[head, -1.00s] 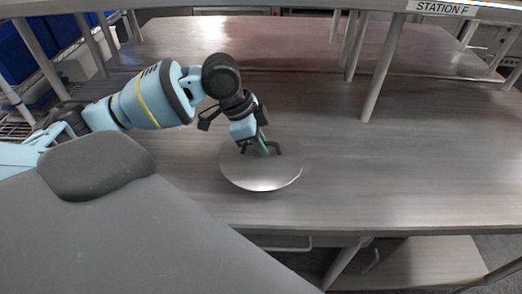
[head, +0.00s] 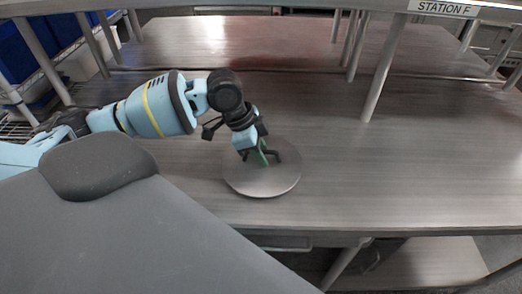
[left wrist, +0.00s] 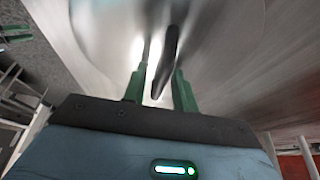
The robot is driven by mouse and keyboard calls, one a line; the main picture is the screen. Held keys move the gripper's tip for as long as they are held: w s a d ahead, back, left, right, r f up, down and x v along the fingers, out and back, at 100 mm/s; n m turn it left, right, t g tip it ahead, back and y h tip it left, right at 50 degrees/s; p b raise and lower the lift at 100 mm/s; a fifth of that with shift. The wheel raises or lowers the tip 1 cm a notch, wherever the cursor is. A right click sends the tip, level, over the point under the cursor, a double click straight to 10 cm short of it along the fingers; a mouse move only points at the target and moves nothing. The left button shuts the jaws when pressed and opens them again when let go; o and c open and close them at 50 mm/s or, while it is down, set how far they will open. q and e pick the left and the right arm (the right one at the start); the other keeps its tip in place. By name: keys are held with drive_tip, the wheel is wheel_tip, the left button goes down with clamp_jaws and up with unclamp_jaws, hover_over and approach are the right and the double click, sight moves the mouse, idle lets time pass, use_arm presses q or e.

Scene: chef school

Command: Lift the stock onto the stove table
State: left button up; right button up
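A round, shiny metal piece like a pot lid (head: 262,186) shows over the grey metal worktop, with a dark handle (head: 274,155) on top. I cannot tell whether a pot is below it or whether it touches the worktop. My left gripper (head: 262,155) comes down on the handle from above. No stove is clearly visible.
The grey worktop (head: 430,150) is clear to the right of the disc. Slanted metal posts (head: 385,75) rise to an overhead shelf labelled Station F (head: 440,7). Blue bins (head: 60,35) stand on a rack at the far left. A lower shelf (head: 430,262) lies under the front edge.

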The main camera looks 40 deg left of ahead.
drive_tip(key=shift+a, duration=0.1)
